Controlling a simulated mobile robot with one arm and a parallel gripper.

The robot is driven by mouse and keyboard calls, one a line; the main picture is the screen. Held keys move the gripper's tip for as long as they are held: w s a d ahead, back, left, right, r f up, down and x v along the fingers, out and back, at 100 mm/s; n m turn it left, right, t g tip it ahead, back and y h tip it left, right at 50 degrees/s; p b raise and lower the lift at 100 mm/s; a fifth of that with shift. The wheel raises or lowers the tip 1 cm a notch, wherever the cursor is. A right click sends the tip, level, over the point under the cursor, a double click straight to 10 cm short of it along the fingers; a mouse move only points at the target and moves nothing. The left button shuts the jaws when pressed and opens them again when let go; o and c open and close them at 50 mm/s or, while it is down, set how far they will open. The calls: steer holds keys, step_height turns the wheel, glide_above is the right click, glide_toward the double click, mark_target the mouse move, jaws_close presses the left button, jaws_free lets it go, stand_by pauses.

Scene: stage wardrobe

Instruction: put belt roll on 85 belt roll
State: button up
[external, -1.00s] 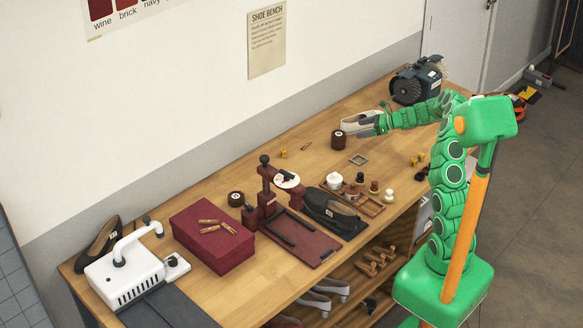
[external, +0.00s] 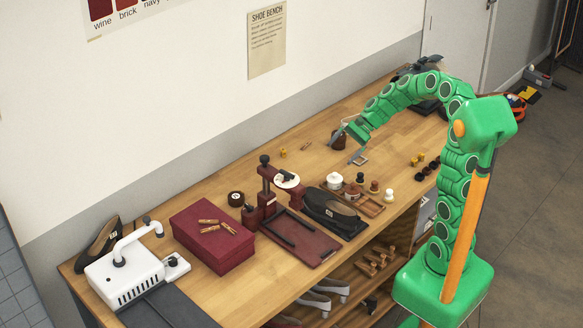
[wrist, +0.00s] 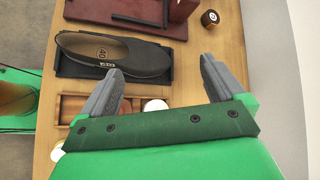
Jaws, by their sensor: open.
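One dark brown belt roll (external: 339,141) stands on the bench towards the far end, partly hidden behind a finger of my gripper. A second belt roll (external: 236,198) with a pale label on top stands left of the red press; it also shows at the top of the wrist view (wrist: 210,18). I cannot read a number on either label. My gripper (external: 349,146) is open, tilted down beside the nearer-to-me roll in the external view. In the wrist view my gripper (wrist: 160,85) has nothing held between its spread fingers.
A red press (external: 268,190), a dark shoe (external: 333,212) and a wooden tray (external: 371,210) with jars and bottles stand along the bench. A maroon box (external: 213,237) and a white machine (external: 122,277) stand at the left.

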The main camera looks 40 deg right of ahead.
steer(key=s+a+n+g+h, duration=0.2)
steer(key=s+a+n, duration=0.15)
steer(key=s, duration=0.55)
steer(key=s+a+n+g+h, duration=0.25)
steer(key=s+n, duration=0.25)
steer(key=s, duration=0.4)
steer(key=s+d+n+h, duration=0.2)
steer(key=s+d, duration=0.1)
steer(key=s, duration=0.5)
steer(key=s+d+n+h, duration=0.3)
steer(key=s, duration=0.5)
steer(key=shift+s+d+f, duration=0.15)
steer(key=shift+s+d, duration=0.2)
steer(key=shift+s, duration=0.05)
steer(key=shift+n, duration=0.25)
